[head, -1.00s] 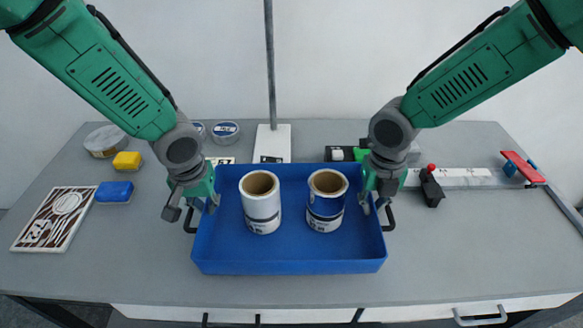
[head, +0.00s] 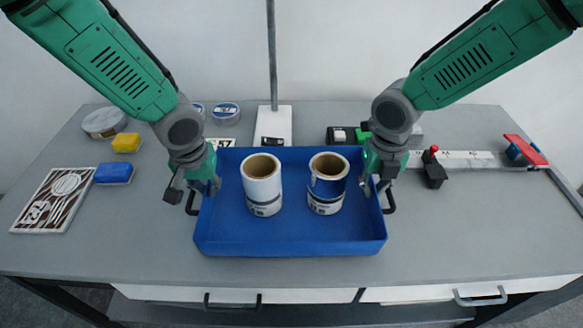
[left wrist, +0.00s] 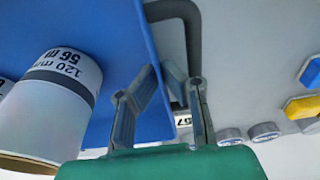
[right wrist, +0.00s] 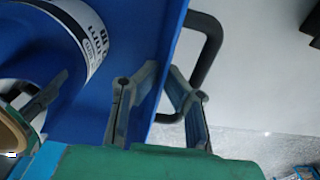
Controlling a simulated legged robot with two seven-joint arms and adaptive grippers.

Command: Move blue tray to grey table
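The blue tray (head: 290,246) is level over the front middle of the grey tabletop (head: 470,225); whether it rests there or hangs just above, I cannot tell. It carries two upright rolls: a white one (head: 262,186) and a blue-and-white one (head: 326,184). My left gripper (head: 198,190) is at its left wall and my right gripper (head: 377,185) at its right wall. In the left wrist view the fingers (left wrist: 163,75) straddle the wall, tips close together beside the dark handle (left wrist: 193,45). In the right wrist view the fingers (right wrist: 164,78) do likewise.
On the left lie a patterned board (head: 55,200), a blue block (head: 114,173) and a yellow block (head: 126,143). A white stand (head: 273,125) with a pole is behind the tray. On the right are a long white strip (head: 465,160) and a red-topped tool (head: 525,150). The front right is clear.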

